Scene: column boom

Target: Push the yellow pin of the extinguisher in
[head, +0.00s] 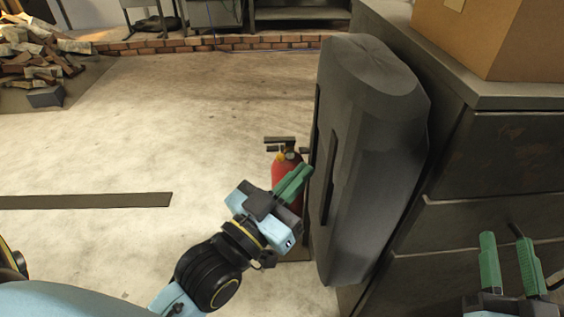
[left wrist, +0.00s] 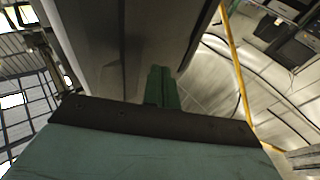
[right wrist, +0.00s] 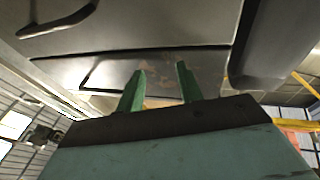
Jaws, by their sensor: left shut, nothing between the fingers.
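The red fire extinguisher (head: 285,172) stands upright on the floor beside a large dark grey case, with its dark handle (head: 279,140) at the top. A small yellow spot, likely the pin (head: 281,157), shows just below the handle. My left gripper (head: 304,172) is shut and empty, in front of the extinguisher in the head view and covering part of its body. Whether it touches the extinguisher cannot be told. In the left wrist view its green fingers (left wrist: 161,88) are together; the extinguisher is not clearly seen there. My right gripper (head: 506,262) is open and empty at the lower right.
The tall dark grey case (head: 375,130) stands close to the right of the extinguisher. A dark drawer cabinet (head: 490,160) with a cardboard box (head: 505,40) on top is further right. Firewood (head: 35,55) lies at the far left. The floor (head: 130,140) on the left is mostly clear.

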